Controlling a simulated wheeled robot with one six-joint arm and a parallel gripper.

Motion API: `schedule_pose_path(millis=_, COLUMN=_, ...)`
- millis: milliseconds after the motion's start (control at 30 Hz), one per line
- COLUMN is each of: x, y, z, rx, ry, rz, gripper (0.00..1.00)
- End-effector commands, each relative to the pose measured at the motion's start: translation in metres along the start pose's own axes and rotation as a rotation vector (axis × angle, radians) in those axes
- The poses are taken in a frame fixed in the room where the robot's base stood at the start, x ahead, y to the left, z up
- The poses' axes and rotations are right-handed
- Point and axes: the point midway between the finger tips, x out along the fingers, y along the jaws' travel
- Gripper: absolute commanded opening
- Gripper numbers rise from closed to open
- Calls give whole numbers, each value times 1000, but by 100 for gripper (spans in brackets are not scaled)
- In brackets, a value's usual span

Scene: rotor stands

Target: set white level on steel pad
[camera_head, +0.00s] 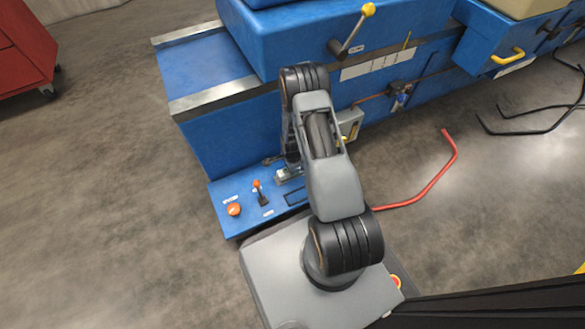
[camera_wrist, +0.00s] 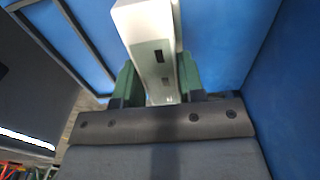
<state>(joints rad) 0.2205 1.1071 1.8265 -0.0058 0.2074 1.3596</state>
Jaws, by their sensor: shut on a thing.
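The white level (camera_wrist: 150,45) is a long pale bar with dark square openings, seen close up in the wrist view. My gripper (camera_wrist: 157,80) is shut on it, with a green finger on each side. In the head view my arm hides most of the gripper and the level. A small pale and grey metal patch (camera_head: 287,173) shows beside my arm, over the blue ledge. I cannot tell whether it is the steel pad or part of my gripper.
The blue ledge (camera_head: 222,204) carries a red button (camera_head: 234,209), an orange-topped lever (camera_head: 260,192) and a black outlined rectangle. The big blue machine (camera_head: 220,125) rises behind it. A red bent bar (camera_head: 433,183) lies on the floor at right. The floor at left is clear.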

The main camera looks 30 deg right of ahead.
Motion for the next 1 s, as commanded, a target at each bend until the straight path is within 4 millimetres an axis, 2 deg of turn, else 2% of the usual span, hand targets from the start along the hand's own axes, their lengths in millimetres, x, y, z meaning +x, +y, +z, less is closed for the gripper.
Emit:
schedule_pose_path(millis=833, x=9, y=0, z=0, rx=0, ry=0, rz=-1, gripper=7)
schedule_pose_path(millis=867, x=8, y=0, z=0, rx=0, ry=0, rz=-1, gripper=39)
schedule_pose_path(millis=1000, x=8, y=0, z=0, rx=0, ry=0, rz=0, gripper=52)
